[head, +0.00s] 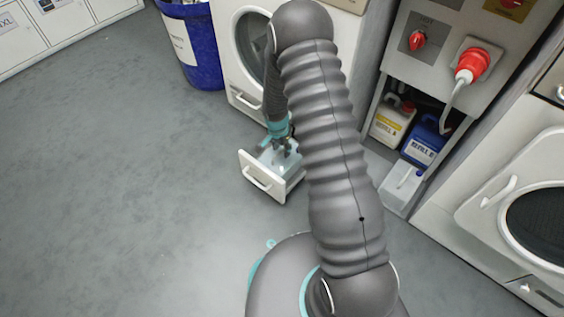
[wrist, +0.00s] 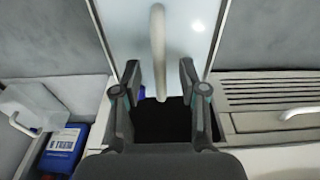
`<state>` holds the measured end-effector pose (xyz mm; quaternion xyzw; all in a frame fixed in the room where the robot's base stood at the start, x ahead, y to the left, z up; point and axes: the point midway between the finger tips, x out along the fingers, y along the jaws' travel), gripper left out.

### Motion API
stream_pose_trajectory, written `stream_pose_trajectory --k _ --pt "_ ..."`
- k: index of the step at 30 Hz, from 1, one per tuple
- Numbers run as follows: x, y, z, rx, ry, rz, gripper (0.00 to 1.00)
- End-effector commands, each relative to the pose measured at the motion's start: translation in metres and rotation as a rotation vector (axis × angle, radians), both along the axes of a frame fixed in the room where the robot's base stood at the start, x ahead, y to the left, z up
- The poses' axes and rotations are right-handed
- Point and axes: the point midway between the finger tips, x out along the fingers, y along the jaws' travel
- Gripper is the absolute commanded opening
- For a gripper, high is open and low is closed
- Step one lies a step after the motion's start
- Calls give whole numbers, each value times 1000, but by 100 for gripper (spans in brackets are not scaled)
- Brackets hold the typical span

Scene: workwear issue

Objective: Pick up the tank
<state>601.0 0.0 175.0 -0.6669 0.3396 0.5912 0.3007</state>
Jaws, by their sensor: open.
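The tank (head: 266,157) is pale and translucent and sits in a pulled-out white drawer (head: 262,179) low on the front of a white machine. In the wrist view, the tank (wrist: 192,28) shows a pale, glossy top with a white bar handle (wrist: 157,40) along its middle. My gripper (head: 284,148) points down over the tank. In the wrist view, my gripper (wrist: 159,80) is open, with one finger on each side of the handle's near end. Whether the fingers touch the handle cannot be told. My arm and fingers hide part of the tank.
A yellow-labelled jug (head: 391,121), a blue jug (head: 424,142) and a translucent container (head: 402,187) stand right of my arm, below a panel with a red plug (head: 472,64). A blue bin (head: 193,45) is at the back left. The floor at left is clear.

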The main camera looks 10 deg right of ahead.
Motion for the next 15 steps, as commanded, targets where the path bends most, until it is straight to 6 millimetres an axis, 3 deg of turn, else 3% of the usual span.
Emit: stream_pose_trajectory --k 3,10,11,15 --pt "1 -1 -14 1 0 -1 42" --pt "1 -1 -15 1 0 -1 42" --pt "1 -1 -15 1 0 -1 37" --pt "1 -1 -15 1 0 -1 2"
